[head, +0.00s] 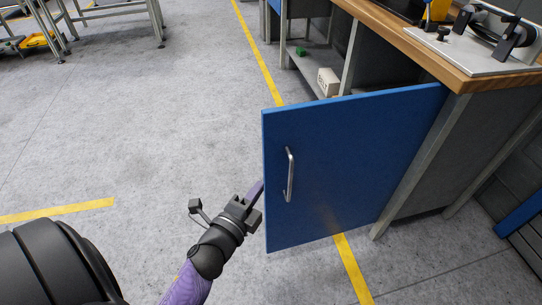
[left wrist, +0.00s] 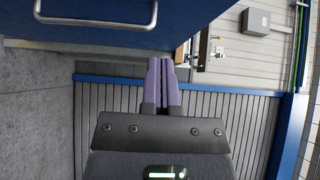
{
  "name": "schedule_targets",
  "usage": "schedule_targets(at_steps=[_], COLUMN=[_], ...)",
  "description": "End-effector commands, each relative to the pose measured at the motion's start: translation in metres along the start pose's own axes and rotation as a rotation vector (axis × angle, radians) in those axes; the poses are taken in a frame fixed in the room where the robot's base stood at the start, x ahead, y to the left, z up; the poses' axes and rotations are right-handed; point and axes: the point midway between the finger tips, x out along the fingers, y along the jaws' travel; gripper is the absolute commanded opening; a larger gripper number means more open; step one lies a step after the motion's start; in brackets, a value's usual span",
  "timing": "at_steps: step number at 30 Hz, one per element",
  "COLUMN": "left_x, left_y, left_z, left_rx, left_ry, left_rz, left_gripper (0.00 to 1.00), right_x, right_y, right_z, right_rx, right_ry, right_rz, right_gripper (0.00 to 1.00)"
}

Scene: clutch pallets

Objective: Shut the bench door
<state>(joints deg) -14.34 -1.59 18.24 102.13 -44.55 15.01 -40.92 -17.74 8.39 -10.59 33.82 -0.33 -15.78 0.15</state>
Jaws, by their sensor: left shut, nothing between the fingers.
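The blue bench door (head: 345,165) stands open, swung out from the wooden-topped bench (head: 456,78). Its hinge side is at the bench's front right leg. A silver handle (head: 289,174) is upright near the door's free edge. I cannot tell if the fingers touch the door. My right gripper is not in view.
Inside the bench, a shelf holds a white box (head: 328,82) and a green item (head: 300,51). A plate with black fixtures (head: 480,45) is on the bench top. A yellow line (head: 258,50) runs along the floor. The grey floor left of the door is clear.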

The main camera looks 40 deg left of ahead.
Motion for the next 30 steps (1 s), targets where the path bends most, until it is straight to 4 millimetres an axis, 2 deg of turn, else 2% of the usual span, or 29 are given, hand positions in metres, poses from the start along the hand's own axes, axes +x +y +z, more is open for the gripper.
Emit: schedule_targets(at_steps=[9,12,18,30], left_x=[0.071,0.082,0.096,0.097], left_y=[0.002,0.003,0.001,0.001], left_z=[0.000,0.014,0.027,0.029], left_rx=[0.002,0.005,0.001,-0.001], left_ry=[0.001,0.000,0.000,0.001], left_rz=[-0.001,0.002,0.001,0.001], left_gripper=[0.00,0.00,0.00,0.00], right_x=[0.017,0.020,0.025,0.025], right_y=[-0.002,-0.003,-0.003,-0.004], right_z=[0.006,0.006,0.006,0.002], right_rx=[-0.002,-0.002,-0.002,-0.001], right_ry=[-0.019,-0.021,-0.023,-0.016], right_rz=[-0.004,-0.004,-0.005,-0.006], right_gripper=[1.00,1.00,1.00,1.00])
